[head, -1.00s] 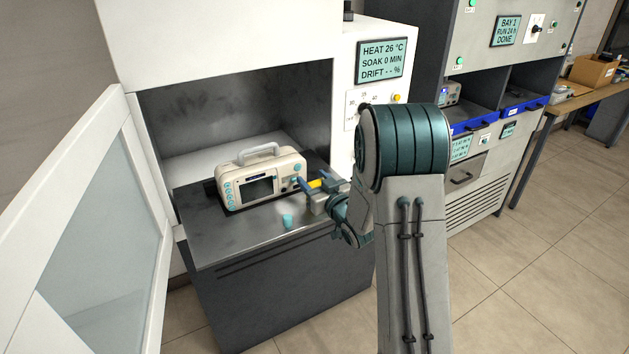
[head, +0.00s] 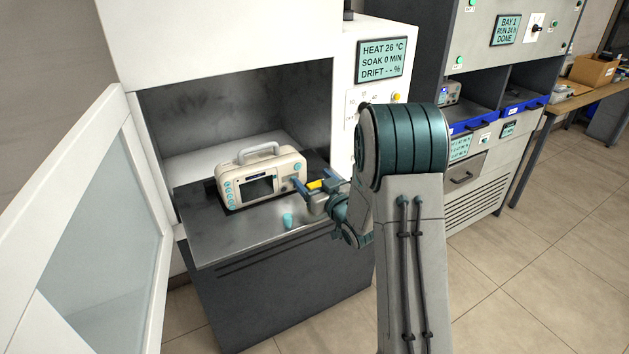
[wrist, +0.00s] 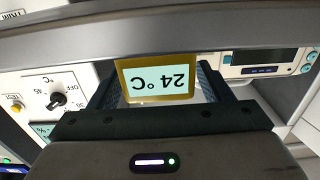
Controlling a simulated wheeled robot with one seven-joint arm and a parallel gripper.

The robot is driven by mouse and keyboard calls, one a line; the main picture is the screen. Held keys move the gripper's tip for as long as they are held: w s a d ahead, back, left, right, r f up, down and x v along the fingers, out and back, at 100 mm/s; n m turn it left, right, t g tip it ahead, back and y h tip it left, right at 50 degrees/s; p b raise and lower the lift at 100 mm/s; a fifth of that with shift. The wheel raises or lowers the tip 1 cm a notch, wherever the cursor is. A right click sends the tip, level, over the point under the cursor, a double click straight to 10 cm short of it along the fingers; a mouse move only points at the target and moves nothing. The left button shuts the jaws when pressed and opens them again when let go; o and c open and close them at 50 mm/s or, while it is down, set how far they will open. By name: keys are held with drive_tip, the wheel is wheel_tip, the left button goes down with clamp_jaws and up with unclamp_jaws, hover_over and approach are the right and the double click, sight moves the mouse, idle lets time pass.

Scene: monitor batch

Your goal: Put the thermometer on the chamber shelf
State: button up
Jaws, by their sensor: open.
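The thermometer (head: 316,184) is a small yellow block by the right side of the chamber shelf (head: 245,232). In the wrist view my gripper (wrist: 160,84) shows gaps between the fingers and the thermometer. The thermometer's base is hidden in the head view, but it appears to stand on the shelf.
A cream monitor (head: 262,183) with a carry handle sits left of my gripper. The chamber door (head: 100,220) is open at left. The control panel (head: 381,62) reads HEAT 26 °C. The shelf's front left is clear.

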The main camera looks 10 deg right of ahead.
drive_tip(key=s+d+m+g+h+b, duration=0.1)
drive_tip(key=s+d+m+g+h, duration=0.2)
drive_tip(key=s, duration=0.6)
drive_tip(key=s+d+g+h+b, duration=0.15)
drive_tip(key=s+g+h, duration=0.25)
drive_tip(key=s, duration=0.6)
drive_tip(key=s+a+r+g, duration=0.1)
drive_tip(key=s+a+g, duration=0.1)
drive_tip(key=s, duration=0.6)
drive_tip(key=s+a+r+g+y, duration=0.1)
drive_tip(key=s+a+g, duration=0.1)
drive_tip(key=s+g, duration=0.3)
drive_tip(key=s, duration=0.4)
drive_tip(key=shift+s+a+r+m+g, duration=0.15)
drive_tip(key=shift+s+a+m+g, duration=0.15)
drive_tip(key=shift+a+m, duration=0.1)
drive_tip(key=shift+w, duration=0.1)
